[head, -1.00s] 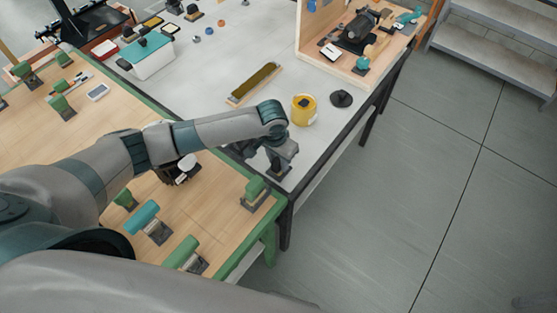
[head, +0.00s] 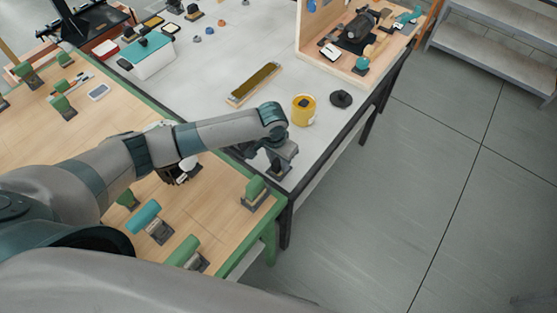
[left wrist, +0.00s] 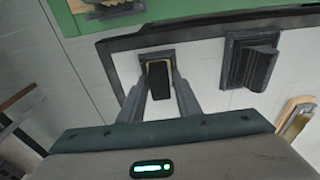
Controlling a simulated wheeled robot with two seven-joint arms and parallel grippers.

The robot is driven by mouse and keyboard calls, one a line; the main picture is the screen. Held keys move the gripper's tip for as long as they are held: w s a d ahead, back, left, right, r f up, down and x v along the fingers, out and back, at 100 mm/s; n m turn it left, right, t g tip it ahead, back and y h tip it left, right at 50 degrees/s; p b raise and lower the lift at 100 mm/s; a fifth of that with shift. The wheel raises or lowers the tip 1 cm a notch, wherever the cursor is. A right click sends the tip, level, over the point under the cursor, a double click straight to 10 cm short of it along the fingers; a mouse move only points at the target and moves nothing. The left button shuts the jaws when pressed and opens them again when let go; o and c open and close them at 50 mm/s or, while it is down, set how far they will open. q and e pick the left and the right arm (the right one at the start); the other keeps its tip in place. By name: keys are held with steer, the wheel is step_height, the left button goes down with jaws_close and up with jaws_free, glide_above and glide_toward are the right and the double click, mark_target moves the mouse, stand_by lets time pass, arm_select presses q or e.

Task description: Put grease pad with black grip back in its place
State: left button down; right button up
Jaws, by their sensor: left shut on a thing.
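The pad with the black grip (left wrist: 159,77) is between the fingers of my left gripper (left wrist: 160,88) in the left wrist view. The gripper is shut on its black grip. In the head view my left gripper (head: 281,158) points down over the near corner of the grey table (head: 215,105), and the pad (head: 279,171) shows only as a dark shape below it. I cannot tell whether the pad's base touches the tabletop. A dark grey block with a raised ridge (left wrist: 248,60) lies apart from it, to the right in the left wrist view. My right gripper is not seen.
A pad with a green grip (head: 256,191) stands close by on the wooden table's corner, with teal (head: 145,216) and other green-grip pads nearer. A yellow container (head: 304,109), a black disc (head: 341,98) and a long tray (head: 254,85) stand beyond the gripper.

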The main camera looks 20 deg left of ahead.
arm_select(q)
steer(key=shift+f, duration=0.15)
steer(key=c, duration=1.2)
jaws_free()
steer(key=shift+s+a+r+b, duration=0.1)
steer(key=shift+s+r+b, duration=0.45)
steer(key=shift+r, duration=2.35)
steer(key=shift+s+a+r+b, duration=0.15)
steer(key=shift+r+b, duration=0.75)
steer(key=shift+r, duration=1.95)
steer(key=shift+s+a+r+b, duration=0.1)
steer(key=shift+s+r+b, duration=0.4)
steer(key=shift+r, duration=2.4)
steer(key=shift+w+d+f, duration=0.1)
steer(key=shift+w, duration=0.05)
